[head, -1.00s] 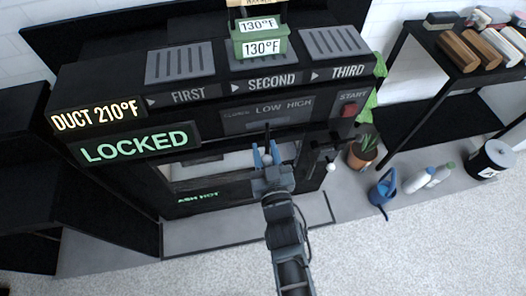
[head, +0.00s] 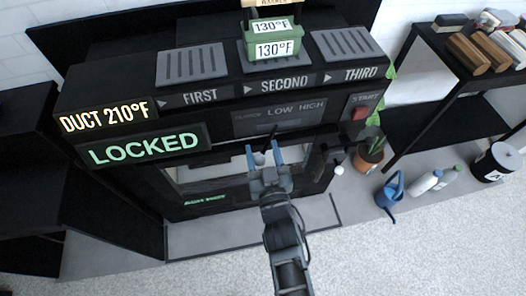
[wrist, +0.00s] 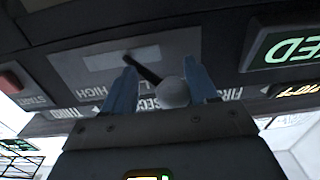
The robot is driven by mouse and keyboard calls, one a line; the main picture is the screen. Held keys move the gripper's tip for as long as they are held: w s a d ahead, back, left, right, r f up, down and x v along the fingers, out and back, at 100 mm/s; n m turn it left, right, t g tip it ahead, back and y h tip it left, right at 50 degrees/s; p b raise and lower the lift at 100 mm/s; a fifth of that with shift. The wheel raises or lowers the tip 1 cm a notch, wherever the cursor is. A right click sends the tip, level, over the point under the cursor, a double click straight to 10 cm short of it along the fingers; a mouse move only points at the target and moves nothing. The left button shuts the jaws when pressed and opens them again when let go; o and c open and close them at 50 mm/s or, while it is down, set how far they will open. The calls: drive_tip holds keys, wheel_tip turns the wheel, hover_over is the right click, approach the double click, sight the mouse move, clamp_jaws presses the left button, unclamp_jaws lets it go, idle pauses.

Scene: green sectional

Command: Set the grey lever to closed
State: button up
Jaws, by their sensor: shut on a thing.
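The grey lever has a round grey knob (wrist: 172,92) on a dark rod (wrist: 142,68), which comes out of a slot plate on the black unit's front. My gripper (head: 263,152) is at the lever below the control panel (head: 285,115), which is marked LOW and HIGH, with a fainter label at left. In the wrist view, my gripper's blue fingers (wrist: 162,88) are on either side of the knob, shut on it. In the head view, the knob is small and partly hidden between the fingers.
A green LOCKED sign (head: 145,148) and a DUCT 210°F sign (head: 105,117) are at left. A red START button (head: 361,113) and a white-knobbed handle (head: 339,170) are at right. A plant pot (head: 369,158), blue watering can (head: 391,190) and bottles stand on the floor.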

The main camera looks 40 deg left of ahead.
drive_tip(key=shift+a+r, duration=0.25)
drive_tip(key=shift+a, duration=0.1)
drive_tip(key=o, duration=1)
drive_tip(key=p+v, duration=0.2)
drive_tip(key=v, duration=0.6)
drive_tip(key=shift+w+d+f, duration=0.15)
drive_tip(key=shift+w+f, duration=0.05)
